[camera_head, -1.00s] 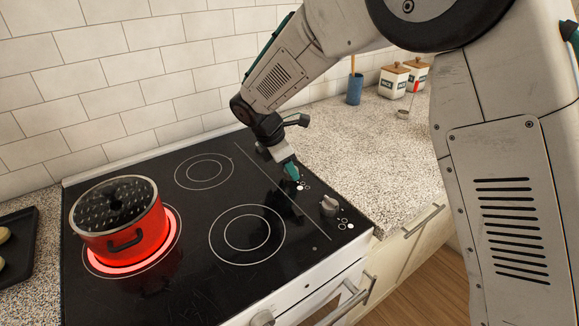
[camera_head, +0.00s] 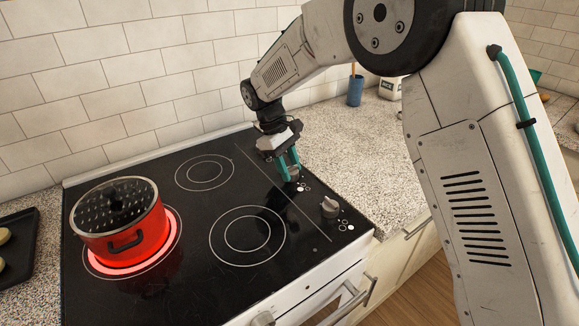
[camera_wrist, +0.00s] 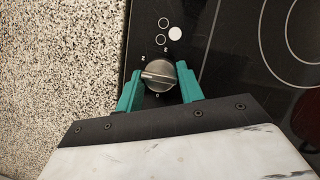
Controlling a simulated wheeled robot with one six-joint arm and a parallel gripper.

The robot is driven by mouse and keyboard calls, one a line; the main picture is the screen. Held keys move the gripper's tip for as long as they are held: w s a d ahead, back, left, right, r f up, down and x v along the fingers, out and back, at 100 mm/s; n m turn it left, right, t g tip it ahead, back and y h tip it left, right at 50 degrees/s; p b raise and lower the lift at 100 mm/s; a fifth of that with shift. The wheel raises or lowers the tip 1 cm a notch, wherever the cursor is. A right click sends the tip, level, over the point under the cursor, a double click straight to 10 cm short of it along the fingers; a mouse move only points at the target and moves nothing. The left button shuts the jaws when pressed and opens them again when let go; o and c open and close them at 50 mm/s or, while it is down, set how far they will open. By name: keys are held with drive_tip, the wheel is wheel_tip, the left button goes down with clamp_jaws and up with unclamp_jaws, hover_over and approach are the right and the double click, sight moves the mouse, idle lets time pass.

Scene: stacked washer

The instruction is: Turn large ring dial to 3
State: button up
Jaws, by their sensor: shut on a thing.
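My gripper (camera_head: 291,171) reaches down to a grey dial on the right side of the black cooktop (camera_head: 215,280). In the wrist view, its teal fingers (camera_wrist: 160,80) stand on either side of this dial (camera_wrist: 160,74), shut on it. The dial's pale pointer line points to the left, a little below the printed 2; a 3 shows above the dial and a 0 below. A burner diagram (camera_wrist: 175,33) beside it has one filled circle among outlined ones. A second dial (camera_head: 329,207) stands nearer the front edge, free. I cannot tell which dial is the large ring's.
A red pot (camera_head: 122,233) with a glass lid sits on a glowing burner at the left. The ring zones (camera_head: 247,234) near the middle are bare. The speckled counter (camera_head: 345,150) runs along the right, with a blue holder (camera_head: 355,90) at the back.

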drive_tip(key=m, duration=0.2)
drive_tip(key=m+g+y, duration=0.1)
drive_tip(key=m, duration=0.1)
drive_tip(key=shift+w+d+m, duration=0.1)
drive_tip(key=shift+w+m, duration=0.05)
drive_tip(key=shift+m, duration=0.15)
drive_tip(key=m+y, duration=0.1)
drive_tip(key=m, duration=0.1)
drive_tip(key=m+y, duration=0.1)
drive_tip(key=m, duration=0.1)
drive_tip(key=shift+d+m+g, duration=0.1)
drive_tip(key=shift+m+g, duration=0.2)
drive_tip(key=shift+g, duration=0.1)
drive_tip(key=m+y, duration=0.1)
drive_tip(key=m, duration=0.3)
drive_tip(key=shift+d+y, duration=0.15)
drive_tip(key=shift+y, duration=0.25)
drive_tip(key=shift+m+t+y, duration=0.4)
drive_tip(key=shift+m+y, duration=0.3)
drive_tip(key=shift+m, duration=1.6)
drive_tip(key=o, duration=1)
drive_tip(key=shift+c, duration=0.2)
drive_tip(key=shift+r, duration=0.1)
drive_tip(key=v, duration=0.7)
drive_tip(key=shift+d+r, duration=0.2)
drive_tip(key=shift+r, duration=0.05)
